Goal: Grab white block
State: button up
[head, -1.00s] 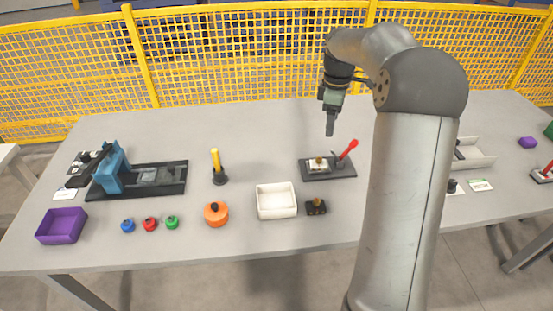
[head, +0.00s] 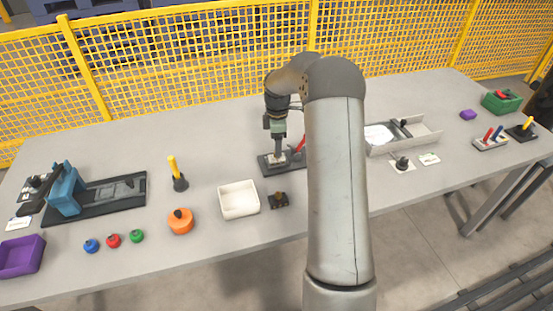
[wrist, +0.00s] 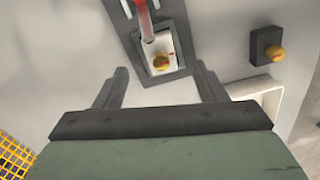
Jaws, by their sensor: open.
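The white block (wrist: 153,62) carries a brass knob (wrist: 161,63) and sits in a dark fixture (wrist: 181,67) with a red-handled lever (wrist: 146,18). In the wrist view my gripper (wrist: 159,70) is open, with one finger on each side of the block's line and nothing between them. In the head view my gripper (head: 278,154) points down over the fixture (head: 268,167) and mostly hides the block. The red handle (head: 301,144) is partly behind my arm. I cannot tell whether the fingers touch the block.
An orange round part (head: 180,222) and a yellow-handled post (head: 175,171) are to the left. A grey tray (head: 420,140) is to the right.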

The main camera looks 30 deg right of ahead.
aim_at(277, 160)
jog(key=shift+a+f+p, duration=0.15)
jog(key=shift+f+p, duration=0.5)
jog(key=shift+f, duration=2)
jog(key=c, duration=1.4)
jog(key=shift+r, duration=0.1)
